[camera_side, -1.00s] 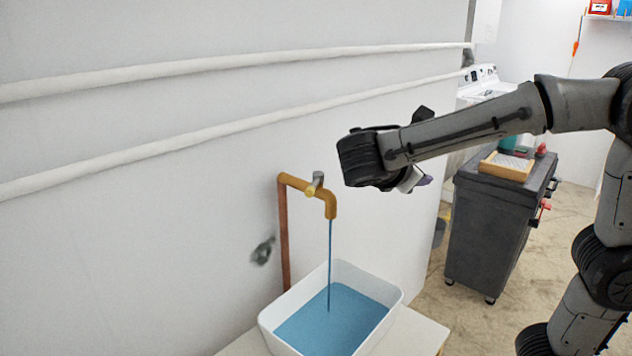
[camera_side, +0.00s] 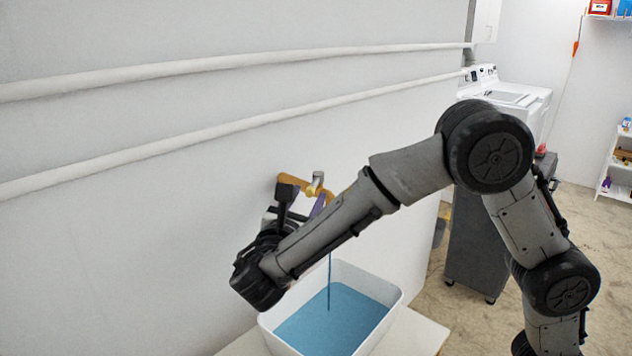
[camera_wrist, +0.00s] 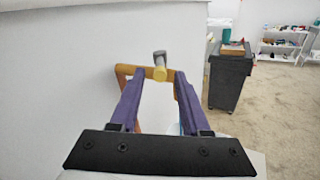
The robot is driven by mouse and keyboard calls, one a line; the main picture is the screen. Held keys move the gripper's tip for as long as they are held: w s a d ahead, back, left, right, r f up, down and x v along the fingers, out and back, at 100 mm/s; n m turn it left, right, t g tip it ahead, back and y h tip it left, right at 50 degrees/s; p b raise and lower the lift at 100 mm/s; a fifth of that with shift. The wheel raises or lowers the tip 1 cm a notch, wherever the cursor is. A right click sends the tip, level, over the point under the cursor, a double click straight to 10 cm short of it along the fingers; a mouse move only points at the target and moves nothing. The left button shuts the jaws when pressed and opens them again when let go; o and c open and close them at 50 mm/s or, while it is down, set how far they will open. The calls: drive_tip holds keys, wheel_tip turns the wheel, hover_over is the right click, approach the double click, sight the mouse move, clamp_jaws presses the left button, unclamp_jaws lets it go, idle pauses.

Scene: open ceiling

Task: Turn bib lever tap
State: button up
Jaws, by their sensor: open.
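The bib tap (camera_side: 292,181) is a yellow-orange spout on a copper pipe at the wall. Its grey lever (camera_side: 317,179) sits on top with a yellow end; in the wrist view the lever (camera_wrist: 160,57) points up. A blue stream (camera_side: 330,268) runs down into the white basin (camera_side: 382,284). My gripper (camera_wrist: 158,80) is open, with its purple fingers apart to the left and right of the lever's yellow end in the wrist view. In the side view my gripper (camera_side: 314,203) is at the tap, and my arm hides the lower pipe and part of the spout. I cannot tell whether the fingers touch the tap.
The basin stands on a light table (camera_side: 418,330). White pipes (camera_side: 240,118) run along the wall above the tap. A dark wheeled cabinet (camera_side: 472,245) stands behind to the right, before a white washing machine (camera_side: 510,93). The floor at right is mostly clear.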

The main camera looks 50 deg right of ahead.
sight(316, 178)
drive_tip(key=x, duration=0.7)
drive_tip(key=shift+w+d, duration=0.1)
drive_tip(key=shift+d, duration=0.15)
clamp_jaws()
idle(1.1)
